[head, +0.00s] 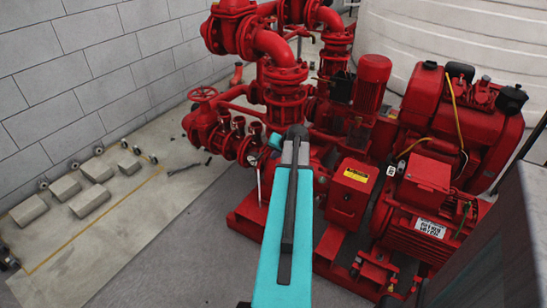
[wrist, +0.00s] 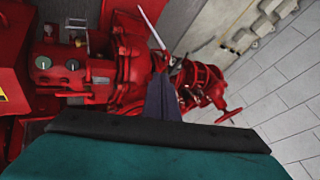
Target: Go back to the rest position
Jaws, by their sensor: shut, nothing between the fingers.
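My teal arm reaches forward over the red pumpset in the head view, with my gripper (head: 295,133) at its far end, small and dark. In the wrist view my gripper (wrist: 160,72) shows as dark fingers close together, shut and empty. The red pumpset (head: 372,82) lies ahead and to the right of my gripper in the head view. Part of the pumpset is hidden behind my arm. I cannot tell how far my gripper is from the red pipes.
A red handwheel (head: 203,94) and valves are at the left. Concrete blocks (head: 90,200) lie near the grey block wall (head: 90,70). A pale tank (head: 450,38) stands behind.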

